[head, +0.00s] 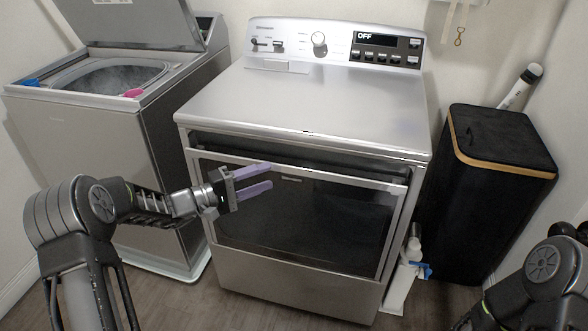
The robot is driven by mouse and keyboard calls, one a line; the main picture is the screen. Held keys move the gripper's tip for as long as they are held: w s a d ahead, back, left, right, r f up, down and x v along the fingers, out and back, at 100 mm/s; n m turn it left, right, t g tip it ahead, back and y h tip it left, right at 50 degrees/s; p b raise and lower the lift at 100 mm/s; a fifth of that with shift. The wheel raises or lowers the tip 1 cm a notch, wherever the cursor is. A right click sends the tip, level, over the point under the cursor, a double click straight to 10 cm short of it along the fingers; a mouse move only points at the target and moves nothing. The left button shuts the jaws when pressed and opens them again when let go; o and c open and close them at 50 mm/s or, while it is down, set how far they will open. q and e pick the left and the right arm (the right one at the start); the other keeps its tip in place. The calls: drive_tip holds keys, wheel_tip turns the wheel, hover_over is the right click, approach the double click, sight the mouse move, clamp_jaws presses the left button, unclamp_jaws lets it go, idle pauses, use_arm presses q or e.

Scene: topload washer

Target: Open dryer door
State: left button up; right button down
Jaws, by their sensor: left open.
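The dryer (300,105) stands in the middle, silver, with a control panel at the back reading OFF. Its front door (330,225) has a large dark window in a silver frame. A dark gap runs along the door's top edge, and the door looks tipped slightly forward from the body. My left gripper (270,176) has two purple fingers, is open and empty, and is in front of the upper left part of the door. The fingers point right; whether they touch the door cannot be told. My right gripper is out of view; only part of that arm shows at bottom right.
A topload washer (85,135) with its lid raised stands left of the dryer, with blue and pink items on its rim. A tall black hamper (495,190) stands to the right. White bottles (411,255) stand between hamper and dryer. Some floor shows in front.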

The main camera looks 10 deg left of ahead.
sight(286, 170)
use_arm(q)
drive_tip(key=shift+d+f, duration=0.1)
drive_tip(key=x, duration=0.7)
drive_tip(key=shift+w+d+p, duration=0.2)
drive_tip(key=shift+w+p, duration=0.1)
drive_tip(key=shift+p, duration=0.05)
clamp_jaws()
idle(0.4)
idle(0.9)
